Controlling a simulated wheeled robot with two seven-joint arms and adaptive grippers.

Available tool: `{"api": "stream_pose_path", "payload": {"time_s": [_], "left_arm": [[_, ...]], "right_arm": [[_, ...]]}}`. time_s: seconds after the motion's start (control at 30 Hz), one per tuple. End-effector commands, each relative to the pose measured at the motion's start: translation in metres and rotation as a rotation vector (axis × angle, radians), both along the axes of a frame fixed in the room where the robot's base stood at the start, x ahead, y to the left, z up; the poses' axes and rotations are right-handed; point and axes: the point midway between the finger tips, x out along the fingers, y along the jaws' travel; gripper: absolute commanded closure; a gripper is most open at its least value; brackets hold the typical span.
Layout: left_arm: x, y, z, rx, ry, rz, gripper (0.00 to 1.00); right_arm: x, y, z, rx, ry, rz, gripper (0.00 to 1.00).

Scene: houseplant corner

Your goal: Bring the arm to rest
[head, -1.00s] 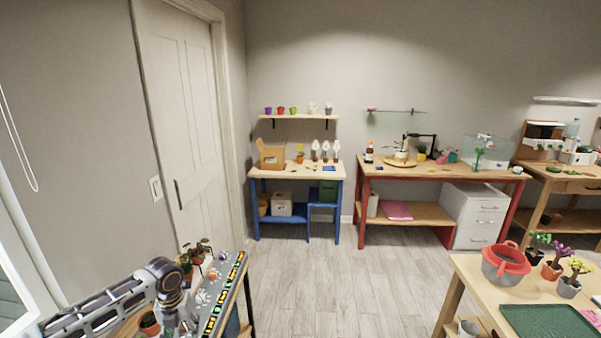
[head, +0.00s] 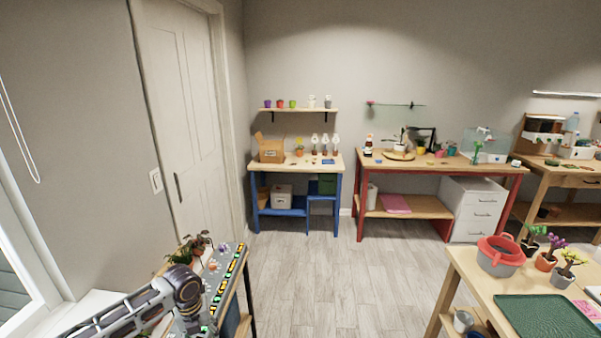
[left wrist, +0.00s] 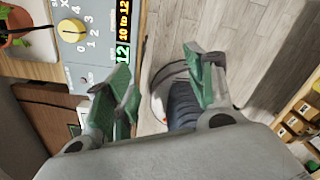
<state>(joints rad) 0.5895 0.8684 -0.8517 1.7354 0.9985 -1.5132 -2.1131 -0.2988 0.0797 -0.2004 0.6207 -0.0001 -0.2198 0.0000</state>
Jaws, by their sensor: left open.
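My left arm comes in from the lower left of the head view, over the near-left bench. My right gripper is not in view.
The grey panel (head: 214,285) and potted plants (head: 190,248) stand on the near-left bench. At right a table holds a red-rimmed pot (head: 501,257), small plants and a green tray (head: 546,318). The floor (head: 330,260) between is clear.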

Motion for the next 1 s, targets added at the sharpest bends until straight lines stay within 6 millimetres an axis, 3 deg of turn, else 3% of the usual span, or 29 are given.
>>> {"api": "stream_pose_path", "payload": {"time_s": [0.2,0.5,1.0], "left_arm": [[-0.022,-0.045,-0.014,-0.043,-0.013,0.132,0.45],[-0.051,-0.097,-0.021,-0.117,-0.032,0.38,0.45],[-0.096,-0.149,-0.015,-0.259,-0.033,0.888,0.45]], "right_arm": [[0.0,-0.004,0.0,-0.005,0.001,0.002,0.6],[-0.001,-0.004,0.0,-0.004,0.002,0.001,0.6],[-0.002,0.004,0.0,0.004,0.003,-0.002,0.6]]}}
